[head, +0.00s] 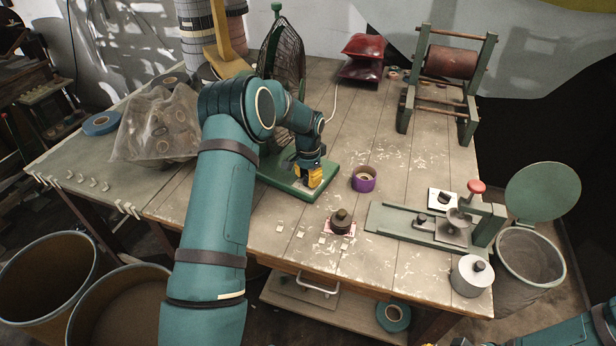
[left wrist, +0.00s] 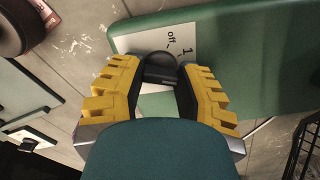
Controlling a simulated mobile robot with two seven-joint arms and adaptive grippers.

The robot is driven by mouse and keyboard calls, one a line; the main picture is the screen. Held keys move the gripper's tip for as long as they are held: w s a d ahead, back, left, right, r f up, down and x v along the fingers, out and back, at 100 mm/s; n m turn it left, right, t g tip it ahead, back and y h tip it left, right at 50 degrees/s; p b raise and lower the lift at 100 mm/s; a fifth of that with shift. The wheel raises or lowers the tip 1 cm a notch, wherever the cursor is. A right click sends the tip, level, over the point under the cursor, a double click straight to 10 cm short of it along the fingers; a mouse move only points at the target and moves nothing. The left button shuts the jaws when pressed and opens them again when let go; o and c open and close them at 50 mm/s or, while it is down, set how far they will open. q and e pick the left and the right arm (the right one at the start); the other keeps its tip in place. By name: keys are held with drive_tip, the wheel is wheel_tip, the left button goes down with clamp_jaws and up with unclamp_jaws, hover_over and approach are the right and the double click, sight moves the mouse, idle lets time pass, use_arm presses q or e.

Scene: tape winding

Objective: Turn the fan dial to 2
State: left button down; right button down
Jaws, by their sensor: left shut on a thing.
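The fan (head: 284,55) stands at the back of the workbench on a green base (head: 327,178); my left arm covers part of it. My left gripper (head: 312,177) points down at the base. In the left wrist view, its yellow-padded fingers (left wrist: 160,80) are shut on the black fan dial (left wrist: 160,66), one on each side. A white dial plate (left wrist: 142,41) beside the dial shows "off" and "1". Other marks are hidden by the dial and gripper. I cannot tell the dial's exact setting.
A purple tape roll (head: 363,181) and a dark round piece (head: 341,221) lie near the base. A green clamp fixture (head: 400,222) stands to the right. A plastic bag of rolls (head: 155,125) lies left. Open wood shows between the purple roll and the back roller stand (head: 447,65).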

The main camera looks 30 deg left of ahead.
use_arm(q)
drive_tip(key=shift+d+f, duration=0.1)
drive_tip(key=shift+d, duration=0.1)
drive_tip(key=c, duration=0.6)
unclamp_jaws()
drive_tip(key=shift+a, duration=0.15)
